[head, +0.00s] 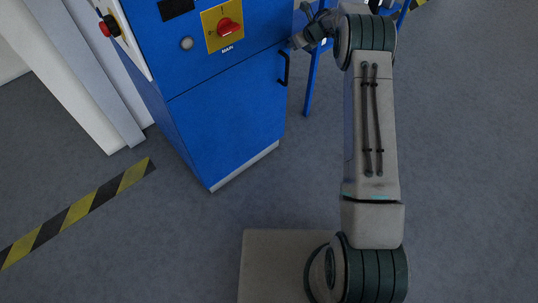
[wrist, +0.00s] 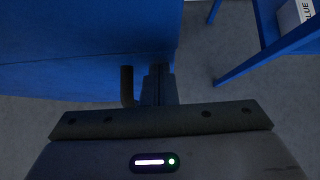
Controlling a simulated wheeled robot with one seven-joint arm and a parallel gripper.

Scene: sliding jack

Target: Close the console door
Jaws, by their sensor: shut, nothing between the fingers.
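The blue console (head: 200,60) stands upper left of centre in the head view. Its door (head: 225,120) is the blue lower panel with a black bar handle (head: 283,68) near its right edge. The door looks nearly flush with the body; I cannot tell if a small gap remains. My gripper (wrist: 159,72) is shut and empty in the wrist view, just right of the dark handle (wrist: 127,85) and close to the blue panel's edge. I cannot tell if it touches the panel. In the head view my wrist hides most of the fingers.
A red main switch (head: 230,27) on a yellow plate sits above the door. A blue-legged stand (head: 311,80) is right of the console; in the wrist view it carries a pale labelled box (wrist: 296,14). The grey floor in front is clear, with a yellow-black stripe (head: 75,212) at left.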

